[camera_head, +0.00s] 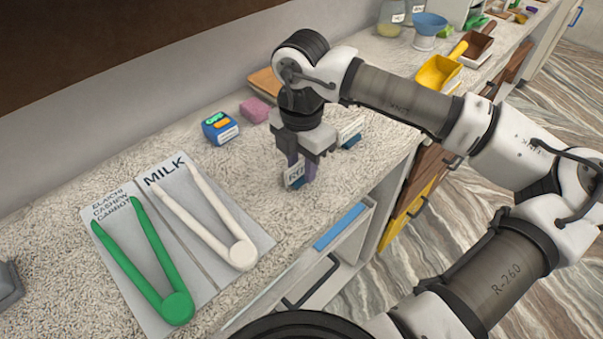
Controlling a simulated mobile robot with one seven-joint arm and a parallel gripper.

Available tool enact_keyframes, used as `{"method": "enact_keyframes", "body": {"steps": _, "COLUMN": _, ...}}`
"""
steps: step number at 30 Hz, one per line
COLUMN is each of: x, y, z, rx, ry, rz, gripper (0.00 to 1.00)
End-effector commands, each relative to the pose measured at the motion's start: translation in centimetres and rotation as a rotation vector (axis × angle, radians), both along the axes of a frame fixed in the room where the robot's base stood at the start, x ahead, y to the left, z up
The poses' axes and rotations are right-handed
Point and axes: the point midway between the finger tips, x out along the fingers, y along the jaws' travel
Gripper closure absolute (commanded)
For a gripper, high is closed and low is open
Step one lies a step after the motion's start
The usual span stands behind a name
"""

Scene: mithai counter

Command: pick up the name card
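A small white name card (295,177) with dark lettering and a blue base stands on the speckled counter. My gripper (301,174) points down over it from above, with its fingers at the card. The fingers cover part of the card and its lettering. I cannot tell whether they are closed on it or only beside it. A second white card (351,131) with a blue base stands just to the right, partly hidden behind my gripper.
Green tongs (146,262) and white tongs (212,220) lie on labelled grey mats at left. A blue box (220,128) and a pink block (255,110) stand behind my gripper. Yellow (438,72) and brown scoops lie at upper right. The counter's front edge is close.

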Motion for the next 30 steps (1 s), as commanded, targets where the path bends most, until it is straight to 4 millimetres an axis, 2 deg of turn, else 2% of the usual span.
{"method": "enact_keyframes", "body": {"steps": 4, "x": 0.01, "y": -0.01, "z": 0.02, "rx": 0.0, "ry": 0.0, "rz": 0.0, "gripper": 0.69}}
{"method": "enact_keyframes", "body": {"steps": 12, "x": 0.0, "y": 0.0, "z": 0.02, "rx": 0.0, "ry": 0.0, "rz": 0.0, "gripper": 1.0}}
{"method": "enact_keyframes", "body": {"steps": 23, "x": 0.01, "y": 0.01, "z": 0.1, "rx": 0.0, "ry": 0.0, "rz": 0.0, "gripper": 1.0}}
{"method": "enact_keyframes", "body": {"steps": 30, "x": -0.01, "y": 0.02, "z": 0.86, "rx": 0.0, "ry": 0.0, "rz": 0.001, "gripper": 1.0}}
